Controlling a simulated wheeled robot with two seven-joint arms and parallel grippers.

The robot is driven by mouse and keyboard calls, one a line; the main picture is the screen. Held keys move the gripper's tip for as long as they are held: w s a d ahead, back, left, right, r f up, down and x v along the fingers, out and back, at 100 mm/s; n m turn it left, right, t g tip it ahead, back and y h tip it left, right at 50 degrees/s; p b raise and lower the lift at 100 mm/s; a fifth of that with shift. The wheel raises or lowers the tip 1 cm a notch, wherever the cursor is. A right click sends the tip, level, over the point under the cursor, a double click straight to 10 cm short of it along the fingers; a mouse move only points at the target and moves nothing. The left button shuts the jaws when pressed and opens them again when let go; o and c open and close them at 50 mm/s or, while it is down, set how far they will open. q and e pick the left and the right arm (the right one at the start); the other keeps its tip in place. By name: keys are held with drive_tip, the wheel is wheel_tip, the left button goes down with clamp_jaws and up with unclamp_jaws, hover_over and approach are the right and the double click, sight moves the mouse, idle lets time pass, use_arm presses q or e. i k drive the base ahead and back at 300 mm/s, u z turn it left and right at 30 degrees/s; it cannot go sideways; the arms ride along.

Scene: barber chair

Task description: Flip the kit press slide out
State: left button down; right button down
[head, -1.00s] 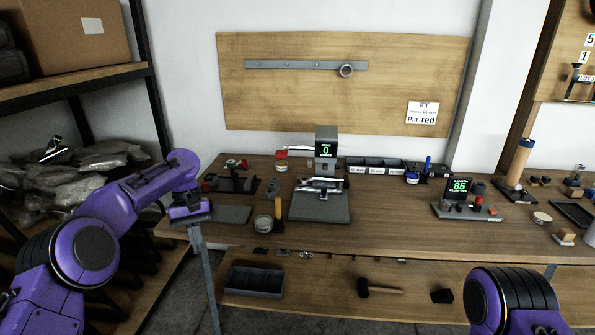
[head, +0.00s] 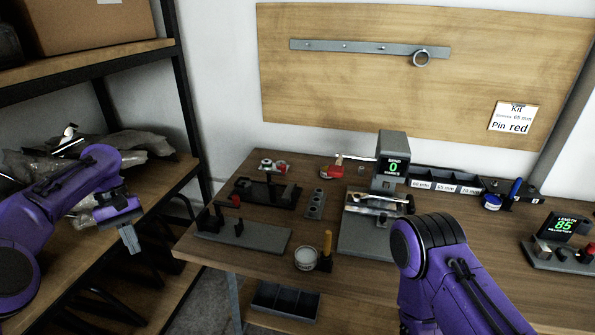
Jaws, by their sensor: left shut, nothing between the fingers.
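The grey press (head: 391,145) stands on the wooden workbench, with a green "0" on its dark display. A shiny metal slide-like part (head: 376,204) lies across its front, above a grey base plate (head: 360,236). I cannot tell for sure which part is the slide. My left gripper (head: 131,240) is shut and empty, pointing down at the left, beyond the bench's left edge and well apart from the press. My right arm (head: 432,245) rises in front of the press and hides the right part of its base. My right gripper is not in view.
On the bench are a grey plate fixture (head: 245,236), a dark fixture (head: 267,190), a round tin (head: 306,258), a yellow-handled tool (head: 327,250) and labelled bins (head: 440,183). A length gauge (head: 562,228) reads 85. A shelf (head: 150,200) with bags stands left.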

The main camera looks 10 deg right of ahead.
sight(382, 209)
drive_tip(key=z, duration=0.3)
drive_tip(key=i, duration=0.75)
drive_tip(key=z, duration=0.95)
drive_tip(key=i, duration=0.4)
drive_tip(key=z, duration=0.45)
